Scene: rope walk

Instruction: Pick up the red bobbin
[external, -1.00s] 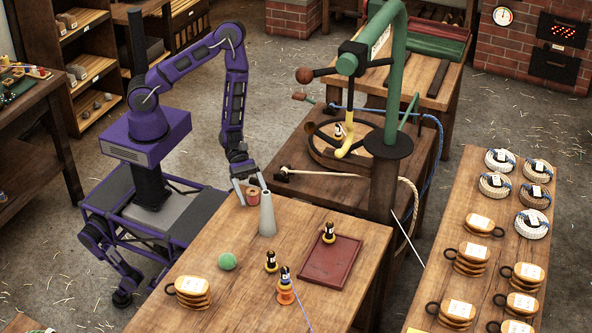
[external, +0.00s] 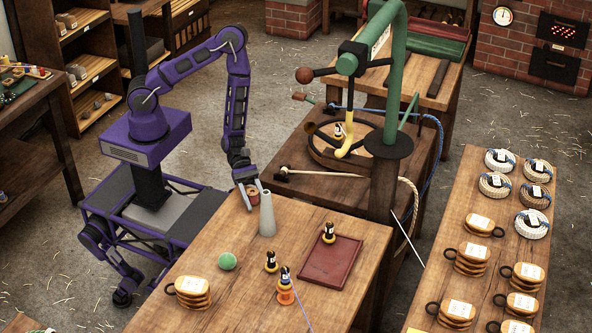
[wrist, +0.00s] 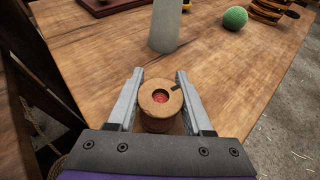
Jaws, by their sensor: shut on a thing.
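The red bobbin (external: 253,195) is at the far left corner of the wooden table, just left of the grey cone.
The grey cone (external: 267,214) stands close beside the bobbin. A green ball (external: 227,261), a stack of wooden discs (external: 189,291), several small bobbins or figures and a red tray (external: 331,262) share the table. The table's middle (external: 215,285) has free room.

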